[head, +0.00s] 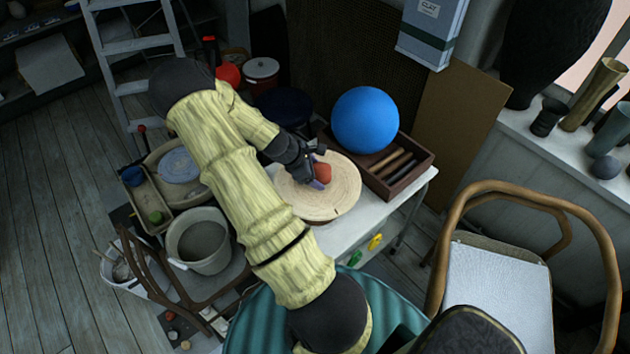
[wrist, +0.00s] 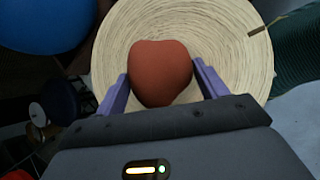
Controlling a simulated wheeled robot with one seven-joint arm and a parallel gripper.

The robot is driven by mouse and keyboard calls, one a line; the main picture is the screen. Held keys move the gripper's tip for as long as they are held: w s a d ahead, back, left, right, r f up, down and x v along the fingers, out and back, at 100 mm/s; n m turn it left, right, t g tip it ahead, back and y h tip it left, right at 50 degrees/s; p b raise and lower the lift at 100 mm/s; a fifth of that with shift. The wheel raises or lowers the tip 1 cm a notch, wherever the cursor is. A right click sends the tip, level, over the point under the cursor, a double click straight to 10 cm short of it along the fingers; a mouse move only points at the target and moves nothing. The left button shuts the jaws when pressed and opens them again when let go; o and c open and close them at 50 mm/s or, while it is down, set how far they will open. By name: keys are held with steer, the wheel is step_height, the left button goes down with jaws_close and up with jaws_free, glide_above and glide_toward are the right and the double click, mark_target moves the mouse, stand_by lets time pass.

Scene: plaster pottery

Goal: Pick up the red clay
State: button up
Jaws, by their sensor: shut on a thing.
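The red clay (wrist: 160,72) is a rounded, reddish-brown lump. In the head view the red clay (head: 322,172) shows at the tip of my arm, over the round pale wooden board (head: 338,200). My gripper (wrist: 160,88) has a purple finger on each side of the clay and is shut on it. In the head view my gripper (head: 318,182) is partly hidden behind my wrist. Whether the clay touches the board or is just above it, I cannot tell.
A blue ball (head: 365,119) sits on a dark wooden tray (head: 424,160) just right of the board. The white table (head: 345,235) has little bare room. A wooden chair (head: 497,290) stands at the right, and a grey bucket (head: 200,245) at the left.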

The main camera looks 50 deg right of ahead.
steer(key=shift+r, duration=0.65)
steer(key=shift+w+a, duration=0.2)
steer(key=shift+w, duration=0.05)
steer(key=w+a+r+m+g+y+p, duration=0.1)
steer(key=w+a+m+p, duration=0.2)
steer(key=a, duration=0.7)
steer(key=w+a+r+m+g+y+p, duration=0.1)
steer(key=w+a+m+p, duration=0.2)
steer(key=a, duration=0.8)
steer(key=w+a+r+m+g+y+p, duration=0.1)
steer(key=w+a+r+m+p, duration=0.1)
steer(key=a+p, duration=0.4)
steer(key=w+a+m, duration=0.1)
steer(key=w+a, duration=0.1)
steer(key=a, duration=0.2)
steer(key=shift+a+m+y, duration=0.25)
steer(key=shift+m+y, duration=0.15)
steer(key=shift+w+r, duration=0.1)
